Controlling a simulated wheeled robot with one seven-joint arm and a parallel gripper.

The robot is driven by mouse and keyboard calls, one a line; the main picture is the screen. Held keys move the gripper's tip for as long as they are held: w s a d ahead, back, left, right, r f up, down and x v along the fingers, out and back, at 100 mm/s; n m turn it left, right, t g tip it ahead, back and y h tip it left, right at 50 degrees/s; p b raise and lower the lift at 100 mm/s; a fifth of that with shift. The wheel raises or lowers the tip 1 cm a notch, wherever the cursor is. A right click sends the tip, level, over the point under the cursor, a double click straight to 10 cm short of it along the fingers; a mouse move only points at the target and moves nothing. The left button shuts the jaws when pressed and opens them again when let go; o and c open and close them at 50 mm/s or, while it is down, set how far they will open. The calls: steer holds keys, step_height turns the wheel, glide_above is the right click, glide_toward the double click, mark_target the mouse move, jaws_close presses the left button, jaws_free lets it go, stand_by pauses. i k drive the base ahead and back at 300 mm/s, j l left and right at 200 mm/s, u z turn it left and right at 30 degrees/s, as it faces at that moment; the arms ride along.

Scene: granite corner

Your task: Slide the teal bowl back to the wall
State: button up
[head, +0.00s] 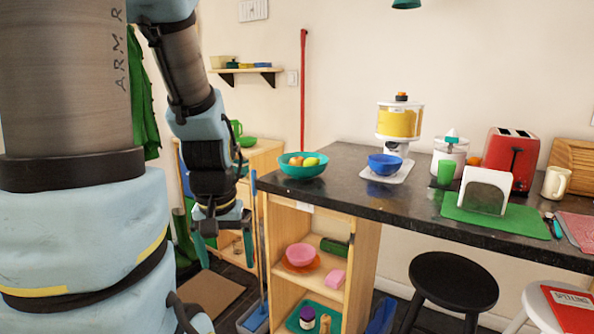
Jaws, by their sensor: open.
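The teal bowl (301,171) stands upright at the left end of the dark granite counter (345,187), close to its left edge. Several fruits (301,160), orange and yellow-green, sit in it. The cream wall (345,90) rises behind the counter, and a strip of bare countertop shows between the bowl and the wall. My gripper (224,246) hangs pointing down, left of the counter and lower in the picture than the bowl. It is open, empty and apart from the bowl.
Right of the teal bowl are a blue bowl (385,165) on a white tray under a yellow-filled dispenser (398,122), then a red toaster (511,160). A broom handle (256,235) stands beside my gripper. A black stool (453,281) is in front.

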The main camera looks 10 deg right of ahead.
mark_target(298, 173)
steer(key=i+j+u, duration=0.3)
steer(key=i, duration=0.2)
steer(key=i+j+u, duration=0.3)
steer(key=i, duration=0.25)
steer(key=l, duration=0.1)
